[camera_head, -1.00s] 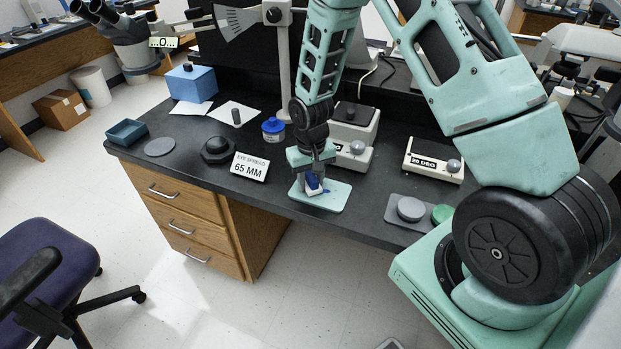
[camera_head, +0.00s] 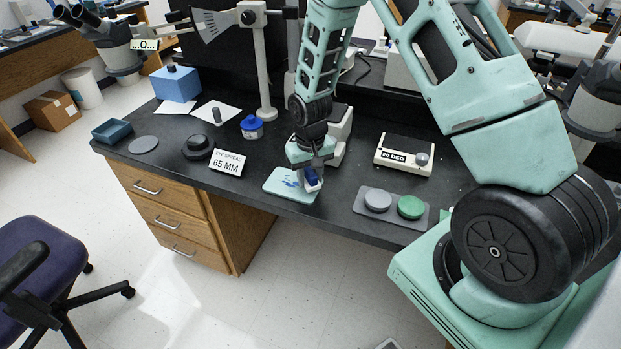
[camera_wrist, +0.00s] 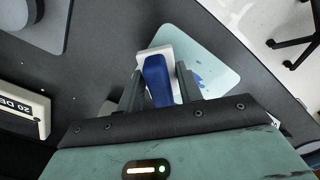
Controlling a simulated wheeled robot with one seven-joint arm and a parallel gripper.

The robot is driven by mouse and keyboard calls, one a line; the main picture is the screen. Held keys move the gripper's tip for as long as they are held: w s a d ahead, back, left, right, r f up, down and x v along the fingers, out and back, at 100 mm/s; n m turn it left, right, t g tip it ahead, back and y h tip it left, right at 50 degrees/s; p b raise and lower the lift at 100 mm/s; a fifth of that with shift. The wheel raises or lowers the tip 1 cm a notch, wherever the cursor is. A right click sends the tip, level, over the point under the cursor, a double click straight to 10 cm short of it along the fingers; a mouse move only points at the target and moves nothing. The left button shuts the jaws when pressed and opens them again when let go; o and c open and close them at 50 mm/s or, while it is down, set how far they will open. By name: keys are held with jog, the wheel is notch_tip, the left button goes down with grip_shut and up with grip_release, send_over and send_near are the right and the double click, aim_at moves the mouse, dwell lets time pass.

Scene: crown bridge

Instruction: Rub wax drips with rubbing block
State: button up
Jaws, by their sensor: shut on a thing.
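The rubbing block has a blue grip (camera_head: 313,177) on a white base; in the wrist view its blue grip (camera_wrist: 157,82) sits between my fingers and its white base (camera_wrist: 148,54) shows beyond. My gripper (camera_head: 310,166) is shut on the block and holds it over the right end of the pale teal plate (camera_head: 275,182). Blue wax drips (camera_head: 292,183) lie on the plate, left of the block. In the wrist view, drips (camera_wrist: 199,80) show beside the block. I cannot tell whether the block touches the plate.
A grey tray (camera_head: 391,216) with a grey disc (camera_head: 378,200) and a green disc (camera_head: 411,207) lies to the right. A DEG readout box (camera_head: 404,155) stands behind it. A 65 MM sign (camera_head: 227,163) and a blue-capped jar (camera_head: 252,127) stand left. The bench front edge is close.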

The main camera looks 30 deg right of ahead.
aim_at(310, 172)
jog(key=shift+r+p, duration=2.1)
jog(key=shift+r, duration=1)
jog(key=shift+s+f, duration=0.1)
jog(key=shift+s, duration=0.05)
